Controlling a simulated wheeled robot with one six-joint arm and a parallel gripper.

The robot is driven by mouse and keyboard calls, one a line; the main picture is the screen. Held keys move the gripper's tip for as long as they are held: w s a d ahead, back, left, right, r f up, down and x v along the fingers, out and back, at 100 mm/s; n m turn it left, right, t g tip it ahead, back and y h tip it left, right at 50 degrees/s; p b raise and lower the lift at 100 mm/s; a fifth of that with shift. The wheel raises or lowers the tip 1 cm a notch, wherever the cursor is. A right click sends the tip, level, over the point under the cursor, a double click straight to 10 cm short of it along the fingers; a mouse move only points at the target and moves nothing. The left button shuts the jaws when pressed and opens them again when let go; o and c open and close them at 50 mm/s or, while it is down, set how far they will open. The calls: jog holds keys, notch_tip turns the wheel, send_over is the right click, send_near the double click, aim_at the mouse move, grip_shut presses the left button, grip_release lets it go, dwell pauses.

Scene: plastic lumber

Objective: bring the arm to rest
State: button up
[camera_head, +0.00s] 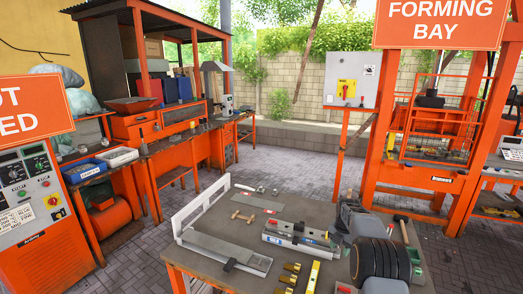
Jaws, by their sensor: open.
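Grey and black ribbed parts at the lower right, in front of the table, look like my own folded arm (372,262). They cover the right part of the table top. I cannot make out my gripper or its fingertips among them, and nothing held shows. The work table (215,205) has a dark top and an orange frame.
On the table lie a long grey metal channel (225,250), a grey machine vise or mould (297,238), a wooden-handled tool (243,217), brass fittings (290,268) and a yellow level (313,277). A control post (350,85) stands behind. Paved floor (300,165) beyond is clear.

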jog(key=s+a+r+m+t+b, duration=0.1)
jog(key=s+a+r+m, duration=0.3)
jog(key=s+m, duration=0.5)
jog(key=s+a+r+m+t+b, duration=0.1)
jog(key=s+a+r+m, duration=0.3)
jog(key=s+m, duration=0.4)
jog(key=s+a+r+m+t+b, duration=0.2)
jog(key=s+a+r+m, duration=0.3)
jog(key=s, duration=1.2)
jog(key=m, duration=0.4)
jog(key=shift+s+r+m+t, duration=0.25)
jog(key=shift+r+m+t, duration=0.05)
jog(key=shift+r+t, duration=0.1)
jog(key=shift+a, duration=0.1)
